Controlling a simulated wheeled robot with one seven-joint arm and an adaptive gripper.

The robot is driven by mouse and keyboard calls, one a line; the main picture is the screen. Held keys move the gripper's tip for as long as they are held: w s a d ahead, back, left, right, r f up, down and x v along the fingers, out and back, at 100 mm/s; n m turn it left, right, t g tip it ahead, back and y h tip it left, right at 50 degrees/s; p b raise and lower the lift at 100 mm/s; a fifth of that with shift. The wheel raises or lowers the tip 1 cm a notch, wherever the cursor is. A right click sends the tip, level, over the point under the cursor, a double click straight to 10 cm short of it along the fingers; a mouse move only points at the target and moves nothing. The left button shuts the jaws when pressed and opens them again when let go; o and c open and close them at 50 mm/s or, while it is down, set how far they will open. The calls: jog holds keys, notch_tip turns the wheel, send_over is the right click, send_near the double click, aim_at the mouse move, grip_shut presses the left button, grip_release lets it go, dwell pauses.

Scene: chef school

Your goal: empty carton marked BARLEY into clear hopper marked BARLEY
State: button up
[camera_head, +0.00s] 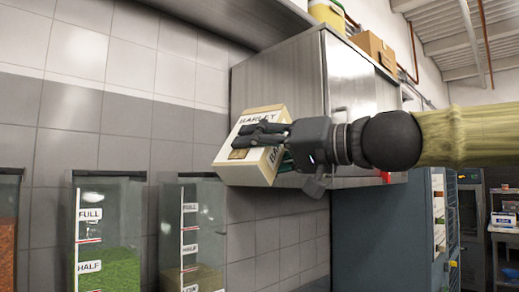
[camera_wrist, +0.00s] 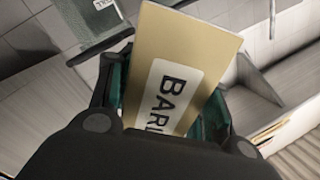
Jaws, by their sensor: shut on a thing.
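The BARLEY carton (camera_head: 243,167) is cream with a tan edge and a printed label, and it is held tilted in the air. My gripper (camera_head: 262,142) is shut on it, coming from the right. In the wrist view the carton (camera_wrist: 208,42) shows its tan side with a partly hidden "BARL" label between the fingers. Below and left of it stands a clear hopper (camera_head: 207,220) with level marks and tan contents low down. Its name label is not in view, so I cannot tell that it is the BARLEY one. The carton is above and right of this hopper, apart from it.
Another clear hopper (camera_head: 120,215) with green contents stands to the left, and one with reddish-brown contents (camera_head: 8,235) is at the left edge. A steel wall cabinet (camera_head: 280,75) is close behind my gripper. A blue-grey cabinet (camera_head: 385,235) stands below right.

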aim_at(237, 125)
jog(key=shift+w+a+r+m+p, duration=0.1)
jog(key=shift+a+r+m+p, duration=0.4)
jog(key=shift+r+m+p, duration=0.35)
jog(key=shift+w+a+r+m+p, duration=0.1)
jog(key=shift+a+r+m+p, duration=0.45)
jog(key=shift+m+p, duration=0.4)
jog(key=shift+w+a+r+m+p, duration=0.15)
jog(key=shift+a+r+m+p, duration=0.2)
jog(key=shift+r+m+p, duration=0.4)
jog(key=shift+w+a+r+m+p, duration=0.1)
jog(key=shift+a+r+m+p, duration=0.3)
jog(key=shift+m, duration=0.65)
jog(key=shift+w+a+f+b, duration=0.1)
jog(key=shift+w+f+b, duration=0.1)
jog(key=shift+b, duration=0.1)
jog(key=w+a+m+p, duration=0.5)
jog(key=w+a, duration=1.5)
jog(key=w, duration=0.1)
jog(key=shift+w+a+r, duration=0.25)
jog(key=shift+r, duration=0.15)
dwell(0.4)
dwell(1.2)
